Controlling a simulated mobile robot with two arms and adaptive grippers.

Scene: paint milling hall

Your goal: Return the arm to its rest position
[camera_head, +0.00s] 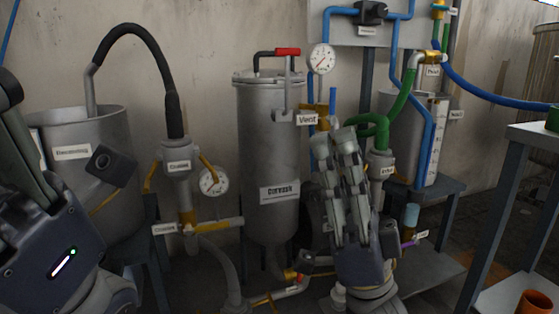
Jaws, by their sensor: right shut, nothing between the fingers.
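My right gripper (342,148) stands in the right middle of the head view with its grey fingers pointing up. It is shut and empty. It is in front of the pipework to the right of the steel filter tank (268,155), and hides part of that pipework. I cannot tell whether it touches anything behind it. My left arm comes in at the left edge, cut off by the frame. Part of my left gripper (22,150) shows there, and its opening is not clear to see.
A steel vessel (70,128) with a black hose stands at the left. Gauges (321,57) and a red-handled valve (287,51) are near the tank. Green and blue pipes lead to a vessel (410,105) at the right. A grey stand (500,220) holds an orange cup (535,303).

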